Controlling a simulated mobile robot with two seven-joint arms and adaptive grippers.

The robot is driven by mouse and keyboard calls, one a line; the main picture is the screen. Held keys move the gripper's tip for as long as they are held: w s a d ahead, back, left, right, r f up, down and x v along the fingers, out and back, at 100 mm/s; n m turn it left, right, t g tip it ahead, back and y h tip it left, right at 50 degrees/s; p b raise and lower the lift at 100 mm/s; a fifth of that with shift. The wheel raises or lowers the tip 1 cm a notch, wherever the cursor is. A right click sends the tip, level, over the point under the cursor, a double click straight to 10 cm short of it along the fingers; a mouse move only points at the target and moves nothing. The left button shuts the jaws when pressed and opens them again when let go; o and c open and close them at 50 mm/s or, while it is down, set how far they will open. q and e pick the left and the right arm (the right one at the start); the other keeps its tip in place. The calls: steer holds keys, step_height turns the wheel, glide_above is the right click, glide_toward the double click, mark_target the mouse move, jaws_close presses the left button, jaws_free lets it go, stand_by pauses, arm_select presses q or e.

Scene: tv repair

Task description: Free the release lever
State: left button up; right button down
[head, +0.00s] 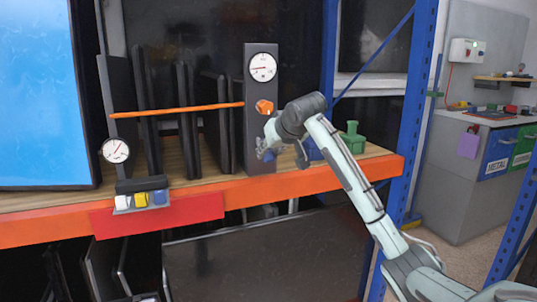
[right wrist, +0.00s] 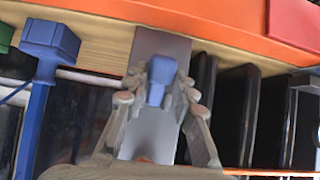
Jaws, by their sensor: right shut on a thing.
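A tall dark grey panel (head: 258,130) stands on the shelf, with a round dial (head: 263,67) at its top and an orange knob (head: 264,106) below. A blue handle (head: 269,156) sits low on the panel. My right gripper (head: 268,148) is in front of it; in the right wrist view its fingers (right wrist: 158,98) are closed around the blue handle (right wrist: 161,80), one on each side. A long orange bar (head: 177,110) runs from the panel leftward across dark upright screens. I cannot tell which part is the release lever. My left gripper is not in view.
A green object (head: 351,137) and a blue-headed post (right wrist: 50,40) stand to the right of the panel on the shelf. The orange shelf beam (head: 310,181) and blue upright (head: 412,100) frame the space.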

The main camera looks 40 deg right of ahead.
steer(key=shift+r+g, duration=0.5)
steer(key=shift+g, duration=0.5)
steer(key=g, duration=0.1)
steer(key=r+g+y, duration=0.1)
steer(key=g, duration=0.1)
steer(key=shift+s, duration=0.15)
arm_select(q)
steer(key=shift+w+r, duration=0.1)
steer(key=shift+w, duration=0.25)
arm_select(e)
steer(key=shift+g, duration=0.7)
steer(key=shift+r+y, duration=0.1)
steer(key=shift+y, duration=0.2)
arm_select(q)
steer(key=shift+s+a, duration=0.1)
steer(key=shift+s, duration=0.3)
arm_select(e)
steer(key=c, duration=1.2)
jaws_free()
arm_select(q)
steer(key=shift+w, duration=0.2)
arm_select(e)
steer(key=v, duration=1.2)
steer(key=shift+a, duration=0.1)
